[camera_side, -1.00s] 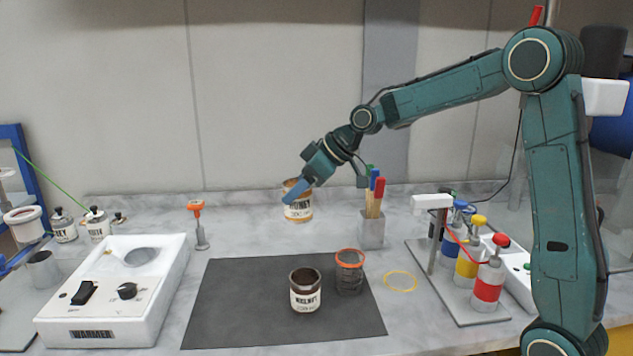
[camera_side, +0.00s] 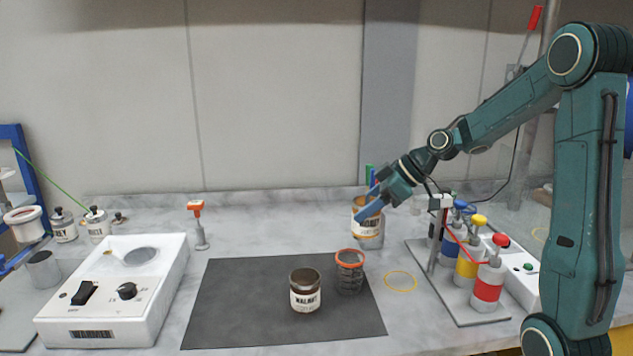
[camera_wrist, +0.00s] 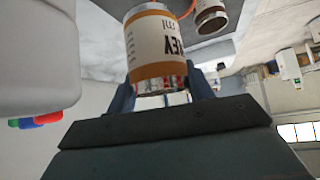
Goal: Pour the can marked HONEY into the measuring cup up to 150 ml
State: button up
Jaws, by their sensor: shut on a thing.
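My gripper (camera_side: 371,205) is shut on the can marked HONEY (camera_side: 367,231), which has a cream label with orange bands. The can looks about upright, above and slightly right of the measuring cup in the side view. In the wrist view the can (camera_wrist: 158,48) sits between the fingers (camera_wrist: 162,90), with part of its label readable. The measuring cup (camera_side: 350,276) is clear with an orange rim and stands near the mat's right edge. I cannot tell whether it holds anything. The can and cup appear apart. No stream shows.
A can marked WALNUT (camera_side: 305,295) stands on the dark mat (camera_side: 240,290), left of the cup. A yellow ring (camera_side: 400,282) lies right of the mat. A rack of colored bottles (camera_side: 466,260) stands further right. A white warmer (camera_side: 112,290) is at the left.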

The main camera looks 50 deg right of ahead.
aim_at(365, 223)
jog(key=shift+h, duration=0.3)
jog(key=shift+n+g+h, duration=0.5)
jog(key=shift+n+h, duration=0.1)
jog(key=shift+h, duration=0.5)
jog(key=shift+f+n+h, duration=0.4)
jog(key=shift+f+h, duration=0.8)
jog(key=shift+f, duration=0.9)
jog(key=shift+f+g+h, duration=0.1)
jog(key=shift+g+h, duration=0.2)
jog(key=shift+h, duration=0.1)
jog(key=shift+w+a+r+n+g+h, duration=0.15)
jog(key=shift+n+h, duration=0.1)
jog(key=shift+h, duration=0.3)
jog(key=shift+s+a+r+n+g+h, duration=0.1)
jog(key=shift+r+n+h, duration=0.1)
jog(key=shift+h, duration=0.4)
jog(key=shift+w+a+r+n+g+h, duration=0.1)
jog(key=shift+n+h, duration=0.15)
jog(key=shift+h, duration=0.3)
dwell(2.4)
